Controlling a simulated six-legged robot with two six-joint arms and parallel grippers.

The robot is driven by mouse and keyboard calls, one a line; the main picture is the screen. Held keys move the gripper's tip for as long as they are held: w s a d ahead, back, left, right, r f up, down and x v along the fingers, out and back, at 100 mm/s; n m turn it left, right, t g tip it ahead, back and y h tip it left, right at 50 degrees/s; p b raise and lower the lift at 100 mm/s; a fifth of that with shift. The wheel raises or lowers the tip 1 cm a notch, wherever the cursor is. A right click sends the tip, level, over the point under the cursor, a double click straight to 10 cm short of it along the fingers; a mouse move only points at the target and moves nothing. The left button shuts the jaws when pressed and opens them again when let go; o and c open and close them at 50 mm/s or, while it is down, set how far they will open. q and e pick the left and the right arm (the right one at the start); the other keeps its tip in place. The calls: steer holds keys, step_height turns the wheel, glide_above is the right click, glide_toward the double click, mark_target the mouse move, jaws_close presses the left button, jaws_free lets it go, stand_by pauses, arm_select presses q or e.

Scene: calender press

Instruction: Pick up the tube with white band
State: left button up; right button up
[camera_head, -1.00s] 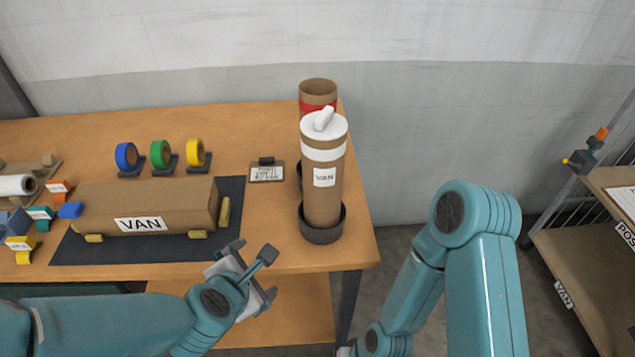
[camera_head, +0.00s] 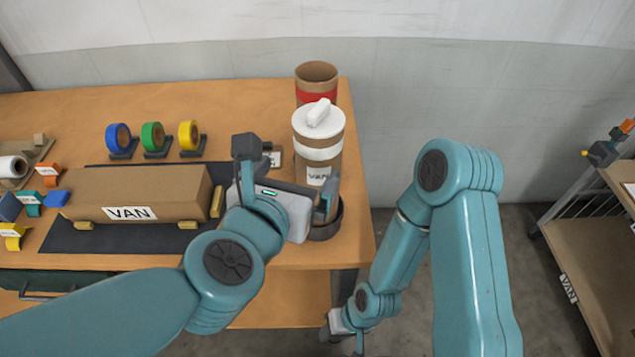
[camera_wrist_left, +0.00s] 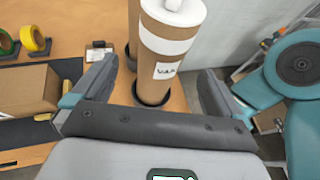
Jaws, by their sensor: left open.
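The tube with white band (camera_head: 318,152) is brown cardboard with a white lid and a "VAN" label. It stands upright in a dark round holder (camera_head: 327,230) near the table's right edge. In the left wrist view the tube (camera_wrist_left: 168,55) stands ahead, between the lines of the two fingers. My left gripper (camera_head: 290,168) is open in front of the tube, and its body hides the tube's lower part in the head view. In the wrist view its jaws (camera_wrist_left: 155,85) show wide apart with nothing gripped. My right gripper (camera_head: 345,325) hangs low beside the table, partly cut off.
A second tube with a red band (camera_head: 316,97) stands just behind. Tape rolls (camera_head: 153,137), a wrapped "VAN" parcel (camera_head: 140,190) on a dark mat and a small sign (camera_head: 275,157) lie left. A cart (camera_head: 580,270) stands right.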

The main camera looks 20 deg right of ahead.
mark_target(309, 161)
arm_select(q)
steer(key=x, duration=0.4)
steer(key=shift+d+f, duration=0.1)
steer(key=shift+d, duration=0.25)
steer(key=shift+w+d+f, duration=0.15)
steer(key=shift+w+f, duration=0.05)
steer(key=shift+w, duration=0.35)
steer(key=x, duration=0.5)
steer(key=shift+s+d+p, duration=0.1)
steer(key=shift+s+p, duration=0.05)
steer(key=shift+p, duration=0.15)
steer(key=shift+s, duration=0.15)
steer(key=shift+c, duration=0.7)
steer(key=shift+r, duration=0.1)
steer(key=c, duration=1.1)
